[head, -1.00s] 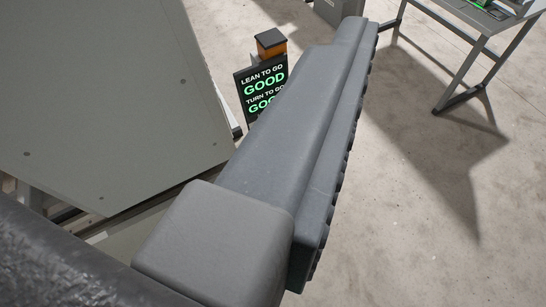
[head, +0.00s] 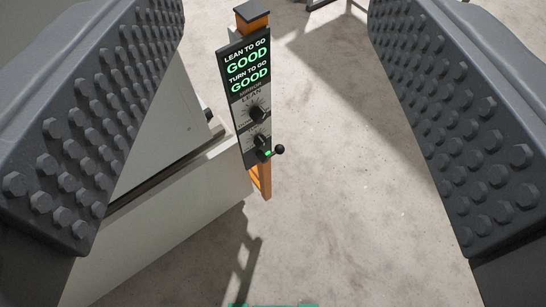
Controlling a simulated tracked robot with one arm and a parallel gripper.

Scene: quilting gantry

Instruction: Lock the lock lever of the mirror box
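The mirror box is a narrow dark panel (head: 250,95) on an orange post, at the upper middle of the head view. Its display reads "LEAN TO GO GOOD" and "TURN TO GO GOOD" in white and green. Two dark knobs sit below the text, the upper one marked LEAN. The lock lever (head: 279,149), with a black ball end, sticks out to the right at the panel's lower end, beside a small green light (head: 268,153). My gripper (head: 277,30) is open and empty. Its studded fingers stand wide apart, left and right of the panel, touching neither panel nor lever.
A large pale grey cabinet or machine body (head: 165,215) stands left of the post, partly behind my left finger. Bare concrete floor (head: 360,190) lies open to the right and in front. A dark stand foot shows at the top edge.

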